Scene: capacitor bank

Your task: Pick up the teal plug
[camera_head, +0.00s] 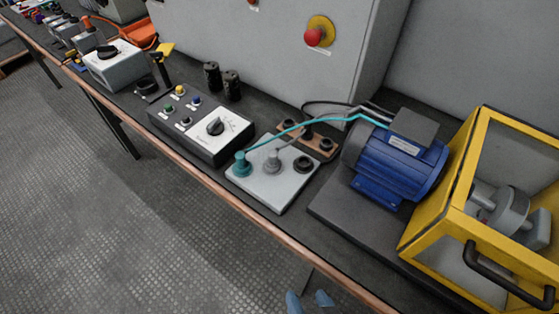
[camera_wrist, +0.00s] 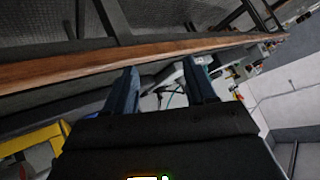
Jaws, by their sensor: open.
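The teal plug (camera_head: 242,165) stands upright at the left end of a light grey plate (camera_head: 284,196) on the bench, and a teal cable (camera_head: 300,127) runs from it towards the blue motor. A grey plug (camera_head: 273,162) stands beside it, with an empty-looking black socket (camera_head: 303,164) to the right. My gripper (camera_head: 308,299) shows only as two blue fingertips at the bottom edge, in front of the bench and apart from the plug. In the wrist view my gripper (camera_wrist: 163,84) is open with nothing held. A thin teal line shows between the fingers; I cannot make out the plug there.
The blue motor (camera_head: 396,163) and a yellow-framed guard box (camera_head: 440,205) stand right of the plate. A black-topped control box (camera_head: 200,130) with a dial stands left. A brown terminal strip (camera_head: 318,150) lies behind. A grey cabinet (camera_head: 280,60) backs the bench. The bench's front edge (camera_head: 190,165) is clear.

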